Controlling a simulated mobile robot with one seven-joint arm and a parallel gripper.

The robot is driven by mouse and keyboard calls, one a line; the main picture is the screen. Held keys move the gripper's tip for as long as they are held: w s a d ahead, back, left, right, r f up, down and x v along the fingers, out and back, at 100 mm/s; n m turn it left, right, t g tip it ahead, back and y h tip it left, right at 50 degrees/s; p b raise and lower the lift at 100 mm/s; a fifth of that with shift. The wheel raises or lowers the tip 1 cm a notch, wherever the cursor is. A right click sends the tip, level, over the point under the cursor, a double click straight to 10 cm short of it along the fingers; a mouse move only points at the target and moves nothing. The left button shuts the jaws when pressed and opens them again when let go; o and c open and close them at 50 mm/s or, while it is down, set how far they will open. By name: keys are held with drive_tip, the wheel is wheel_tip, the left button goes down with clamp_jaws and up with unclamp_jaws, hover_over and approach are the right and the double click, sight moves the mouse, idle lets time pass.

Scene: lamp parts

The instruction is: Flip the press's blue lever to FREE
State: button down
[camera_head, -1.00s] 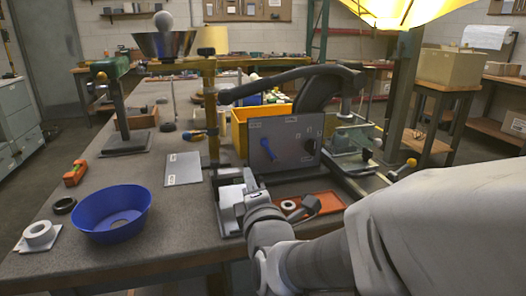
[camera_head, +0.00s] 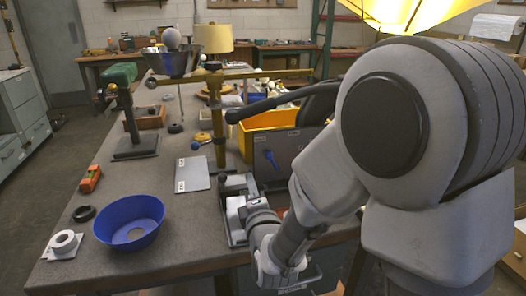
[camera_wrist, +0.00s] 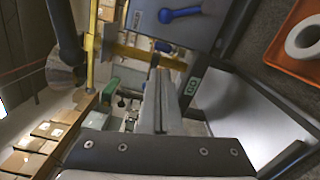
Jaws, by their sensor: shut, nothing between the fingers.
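The press's grey panel (camera_head: 285,146) stands upright in front of a yellow bin. The panel's labels are too small to read. My gripper (camera_wrist: 158,75) is shut and empty, apart from the lever and below it in the wrist picture. In the head view my gripper (camera_head: 237,205) is low, left of and in front of the panel. My arm hides the panel's right part.
A flat grey plate (camera_head: 193,174) lies left of the panel. A brass post (camera_head: 218,130) stands close by. An orange tray (camera_wrist: 297,50) shows in the wrist view.

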sight(273, 163)
drive_tip(key=w+p, duration=0.1)
drive_tip(key=w, duration=0.1)
drive_tip(key=w+p, duration=0.1)
drive_tip(key=w, duration=0.1)
drive_tip(key=w+d+p, duration=0.1)
drive_tip(key=w, duration=0.2)
drive_tip(key=shift+d+r, duration=0.1)
drive_tip(key=shift+r, duration=0.25)
drive_tip(key=shift+w+d+p, duration=0.3)
drive_tip(key=shift+d+p, duration=0.1)
drive_tip(key=shift+d, duration=0.1)
